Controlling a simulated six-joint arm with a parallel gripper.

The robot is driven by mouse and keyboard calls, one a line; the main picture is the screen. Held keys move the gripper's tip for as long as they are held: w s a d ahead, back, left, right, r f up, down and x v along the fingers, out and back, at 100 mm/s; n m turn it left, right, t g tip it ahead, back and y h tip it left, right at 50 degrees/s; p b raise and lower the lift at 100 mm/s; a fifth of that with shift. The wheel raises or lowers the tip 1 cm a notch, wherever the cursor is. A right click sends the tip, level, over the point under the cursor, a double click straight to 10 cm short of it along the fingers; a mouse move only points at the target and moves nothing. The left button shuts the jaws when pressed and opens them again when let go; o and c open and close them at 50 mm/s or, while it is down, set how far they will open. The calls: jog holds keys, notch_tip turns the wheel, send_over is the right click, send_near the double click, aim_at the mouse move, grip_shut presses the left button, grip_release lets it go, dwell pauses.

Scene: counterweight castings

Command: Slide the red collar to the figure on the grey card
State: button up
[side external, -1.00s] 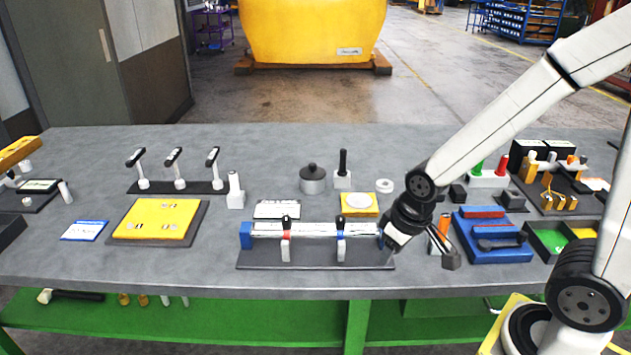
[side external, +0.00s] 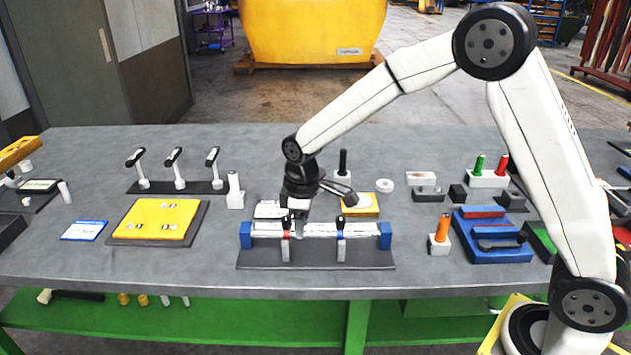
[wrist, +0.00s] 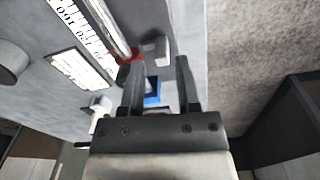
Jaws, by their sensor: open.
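The red collar (side external: 287,236) sits on the white rail (side external: 318,229) near its left blue end block (side external: 246,236), with a white tab in front. My gripper (side external: 299,229) is low over the rail, pointing down, just right of that collar. In the wrist view the fingers (wrist: 160,66) are apart and empty. The red collar (wrist: 126,77) shows there beside the left fingertip, partly hidden; contact cannot be told. A card (side external: 268,210) lies behind the rail, partly covered by my gripper; it also shows in the wrist view (wrist: 82,72), its figure unreadable.
A blue-marked collar (side external: 341,236) sits farther right on the rail, before the right end block (side external: 385,236). A yellow block with a white disc (side external: 360,204) stands behind. A yellow board (side external: 157,219) lies left. The rail between the collars is clear beyond my gripper.

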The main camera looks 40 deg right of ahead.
aim_at(285, 242)
jog(key=shift+w+a+f+n+g, duration=0.2)
jog(key=shift+w+a+n, duration=0.3)
jog(key=shift+w, duration=0.35)
jog(key=shift+w+a+f+n+g, duration=0.1)
jog(key=shift+w+a+f+n, duration=0.15)
jog(key=shift+w+a+n, duration=0.4)
jog(key=shift+w+d+f+m, duration=0.15)
jog(key=shift+m, duration=0.1)
jog(key=shift+f, duration=3.75)
grip_shut()
